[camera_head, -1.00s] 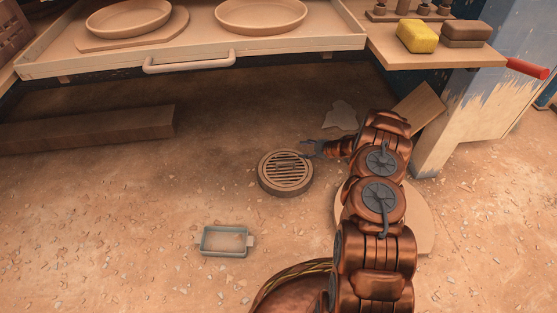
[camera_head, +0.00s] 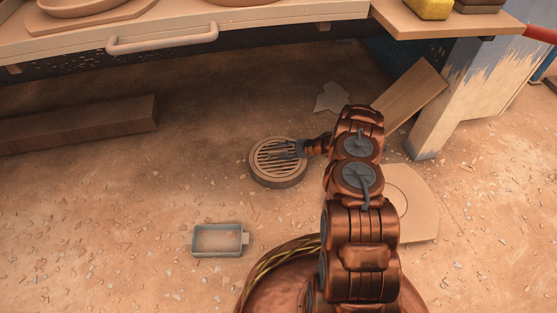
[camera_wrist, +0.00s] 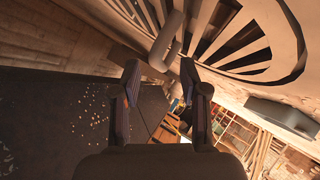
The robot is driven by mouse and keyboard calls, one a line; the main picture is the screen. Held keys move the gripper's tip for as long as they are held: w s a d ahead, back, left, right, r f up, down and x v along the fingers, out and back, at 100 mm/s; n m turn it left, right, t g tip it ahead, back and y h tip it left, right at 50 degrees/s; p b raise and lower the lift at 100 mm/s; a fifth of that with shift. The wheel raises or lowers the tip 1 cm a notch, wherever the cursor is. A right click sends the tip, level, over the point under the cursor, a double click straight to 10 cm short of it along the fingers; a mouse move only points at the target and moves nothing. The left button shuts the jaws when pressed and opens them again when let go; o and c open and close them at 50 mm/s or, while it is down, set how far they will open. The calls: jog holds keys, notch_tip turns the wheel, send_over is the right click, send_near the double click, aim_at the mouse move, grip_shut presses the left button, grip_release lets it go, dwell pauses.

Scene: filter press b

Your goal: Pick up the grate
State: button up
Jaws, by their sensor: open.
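The grate (camera_head: 278,158) is a round, slatted cover set in a thick round rim (camera_head: 277,182) on the floor, in the middle of the head view. In the wrist view the grate (camera_wrist: 232,35) fills the upper right, with dark gaps between its slats and a rounded bar (camera_wrist: 167,42) at its middle. My gripper (camera_head: 290,150) is at the grate's right side in the head view, over its slats. In the wrist view my gripper (camera_wrist: 160,85) has its two fingers apart, with the end of the bar just beyond the fingertips. Nothing is held.
A small grey-green tray (camera_head: 219,240) lies on the floor in front. A wooden beam (camera_head: 75,125) lies at the left. A workbench with a drawer handle (camera_head: 162,39) overhangs the back. A board (camera_head: 408,95) and a bench leg (camera_head: 450,95) stand at the right. The floor between is mostly clear.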

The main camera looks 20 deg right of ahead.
aim_at(278, 152)
jog(key=b+x, duration=0.1)
jog(key=x, duration=0.1)
jog(key=shift+a+f, duration=0.15)
jog(key=shift+f, duration=0.2)
jog(key=shift+w+a, duration=0.2)
jog(key=shift+w, duration=0.05)
jog(key=shift+c, duration=0.2)
grip_shut()
